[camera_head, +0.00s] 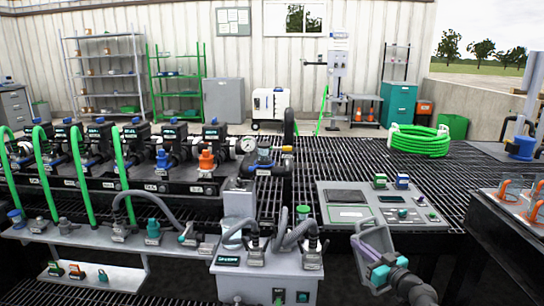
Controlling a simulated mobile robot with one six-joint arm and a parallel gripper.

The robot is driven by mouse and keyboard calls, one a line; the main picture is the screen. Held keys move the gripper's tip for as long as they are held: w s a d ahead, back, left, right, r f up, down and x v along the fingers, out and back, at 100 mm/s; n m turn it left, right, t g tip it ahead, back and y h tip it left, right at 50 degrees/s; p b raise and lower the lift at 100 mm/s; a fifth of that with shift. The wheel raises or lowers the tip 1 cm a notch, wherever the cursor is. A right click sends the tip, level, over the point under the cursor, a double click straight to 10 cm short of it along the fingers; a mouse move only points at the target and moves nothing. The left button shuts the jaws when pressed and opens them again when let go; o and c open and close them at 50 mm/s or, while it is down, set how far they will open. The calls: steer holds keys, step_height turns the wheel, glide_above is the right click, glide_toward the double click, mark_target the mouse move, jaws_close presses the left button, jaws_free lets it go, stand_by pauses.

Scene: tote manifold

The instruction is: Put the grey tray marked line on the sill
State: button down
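My gripper (364,233) is at the lower right, in front of the panel box. Its pale grey-lilac fingers look spread, with a gap between them, and I see nothing clearly held there. I cannot pick out for certain a grey tray marked line, as the labels are too small to read. A pale ledge (83,235) in front of the dark manifold bears several fittings and may be the sill.
A grey box with hoses (268,268) stands between the ledge and my gripper. The grey panel box (330,199) lies just behind my gripper. A dark table (485,203) with orange-handled parts is at right. Coiled green hose (420,140) lies on the grating, which is mostly clear.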

steer(key=s+a+r+n+g+y, duration=0.3)
steer(key=s+a+r+y, duration=0.1)
steer(key=a+r, duration=0.45)
steer(key=s+a+f+n+g+y, duration=0.3)
steer(key=s+a+f, duration=0.1)
steer(key=s+a, duration=0.1)
step_height(320, 180, up, 17)
steer(key=p, duration=2.4)
steer(key=shift+w+d, duration=0.3)
steer(key=shift+d, duration=0.15)
steer(key=shift+s, duration=0.15)
